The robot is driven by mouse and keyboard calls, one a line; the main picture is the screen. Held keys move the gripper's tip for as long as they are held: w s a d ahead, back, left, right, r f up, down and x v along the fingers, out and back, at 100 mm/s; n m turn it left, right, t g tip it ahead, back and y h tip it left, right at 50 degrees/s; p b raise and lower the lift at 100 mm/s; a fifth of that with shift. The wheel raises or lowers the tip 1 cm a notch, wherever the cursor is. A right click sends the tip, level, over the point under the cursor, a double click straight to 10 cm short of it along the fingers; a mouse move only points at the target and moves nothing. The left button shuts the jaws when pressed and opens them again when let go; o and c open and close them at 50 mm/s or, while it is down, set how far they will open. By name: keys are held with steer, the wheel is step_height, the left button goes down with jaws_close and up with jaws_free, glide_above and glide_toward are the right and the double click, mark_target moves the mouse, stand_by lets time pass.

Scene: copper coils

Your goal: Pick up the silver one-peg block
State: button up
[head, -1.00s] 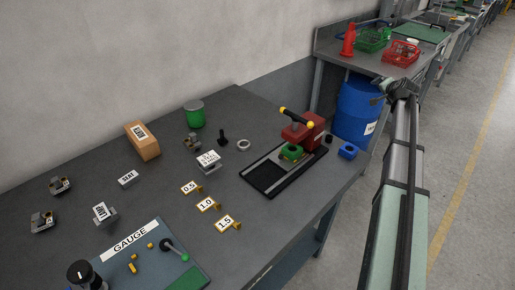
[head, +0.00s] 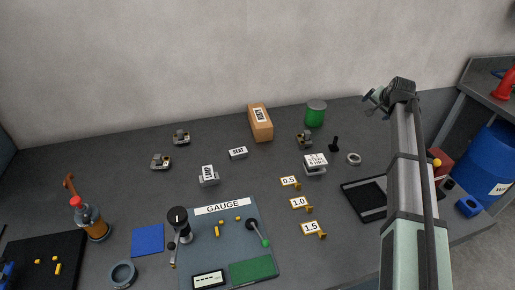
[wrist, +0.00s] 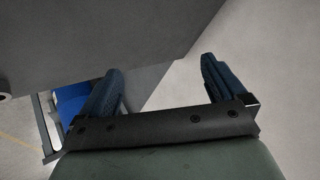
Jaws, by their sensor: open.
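Small silver-grey blocks stand on the dark workbench (head: 90,165) in the head view: one at the back left (head: 181,138), one just in front of it (head: 160,162), and one (head: 305,140) right of the brown box. They are too small to tell which has one peg. My gripper (head: 373,98) is raised at the right, apart from all of these blocks. In the wrist view my gripper (wrist: 162,68) is open, with nothing between its two blue fingers. No silver block shows in that view.
Labelled blocks, a brown box (head: 260,126), a green can (head: 316,114) and yellow-tabbed number tags stand mid-bench. A gauge board (head: 230,235) lies at the front, with a bottle (head: 90,220) to its left. A blue barrel (head: 488,160) is beyond the right edge.

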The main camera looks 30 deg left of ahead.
steer(key=s+a+n+g, duration=0.1)
steer(key=s+a+n, duration=0.1)
steer(key=s+a, duration=0.5)
steer(key=s+a+n+g, duration=0.1)
steer(key=s+a, duration=0.7)
steer(key=a, duration=1)
steer(key=s+a+n+g, duration=0.1)
steer(key=s+a+n, duration=0.1)
steer(key=s+a, duration=0.5)
steer(key=shift+s+a+n, duration=0.15)
steer(key=shift+a, duration=1.35)
steer(key=shift+s+a+n, duration=0.15)
steer(key=shift+a, duration=1.3)
steer(key=s+a+n+g, duration=0.1)
steer(key=s+a+n, duration=0.1)
steer(key=s+a, duration=1.3)
steer(key=n+h, duration=0.1)
steer(key=n, duration=0.2)
glide_toward(157, 155)
steer(key=x, duration=0.7)
steer(key=shift+w+f, duration=0.1)
steer(key=shift+w, duration=0.1)
steer(key=shift+x, duration=2.6)
steer(key=shift+s+f, duration=0.1)
steer(key=shift+s, duration=0.05)
steer(key=shift+c, duration=0.3)
steer(key=c, duration=1.3)
